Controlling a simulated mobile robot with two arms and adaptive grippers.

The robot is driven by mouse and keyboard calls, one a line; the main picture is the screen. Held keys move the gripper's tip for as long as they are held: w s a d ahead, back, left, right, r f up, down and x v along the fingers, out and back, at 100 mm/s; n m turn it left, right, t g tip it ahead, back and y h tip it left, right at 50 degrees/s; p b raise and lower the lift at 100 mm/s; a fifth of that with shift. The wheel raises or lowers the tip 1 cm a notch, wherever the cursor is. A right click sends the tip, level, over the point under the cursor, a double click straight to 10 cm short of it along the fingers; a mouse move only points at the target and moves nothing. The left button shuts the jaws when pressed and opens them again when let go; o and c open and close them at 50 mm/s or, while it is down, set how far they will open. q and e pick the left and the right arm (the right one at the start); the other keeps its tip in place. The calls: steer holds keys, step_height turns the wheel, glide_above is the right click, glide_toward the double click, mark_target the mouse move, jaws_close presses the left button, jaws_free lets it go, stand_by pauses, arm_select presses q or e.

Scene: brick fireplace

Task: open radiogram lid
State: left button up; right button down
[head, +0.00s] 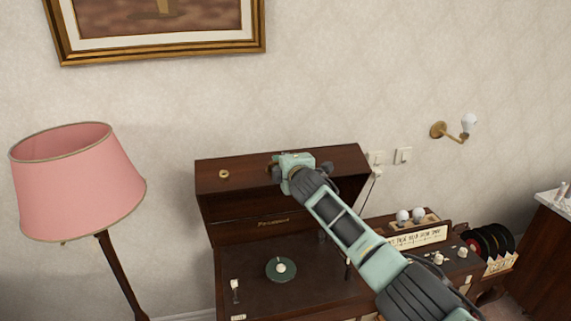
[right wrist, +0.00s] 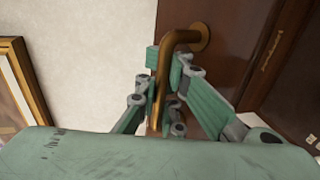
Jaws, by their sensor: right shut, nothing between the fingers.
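The radiogram is a dark wooden cabinet (head: 310,300) below the middle of the head view. Its lid (head: 245,182) stands raised at the back, leaving the turntable (head: 281,269) uncovered. One brass fitting (head: 224,174) shows on the lid's left part. My right gripper (head: 280,170) is at the lid's front edge, right of that fitting. In the right wrist view, a bent brass handle (right wrist: 180,38) is fixed to the wood (right wrist: 225,60). My right gripper (right wrist: 167,70) is shut right at this handle, without a grip on it. My left gripper is out of view.
A pink-shaded lamp (head: 75,185) stands at the left. A framed picture (head: 160,48) hangs above the radiogram. Wall close behind the lid.

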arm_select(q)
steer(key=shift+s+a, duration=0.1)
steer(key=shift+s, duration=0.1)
arm_select(e)
steer(key=c, duration=2.5)
jaws_free()
steer(key=shift+a+r, duration=0.15)
steer(key=shift+r, duration=0.55)
steer(key=o, duration=0.4)
steer(key=shift+s, duration=0.15)
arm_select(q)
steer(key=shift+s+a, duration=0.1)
arm_select(e)
steer(key=shift+s, duration=0.1)
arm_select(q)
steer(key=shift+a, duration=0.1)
arm_select(e)
steer(key=shift+f, duration=0.1)
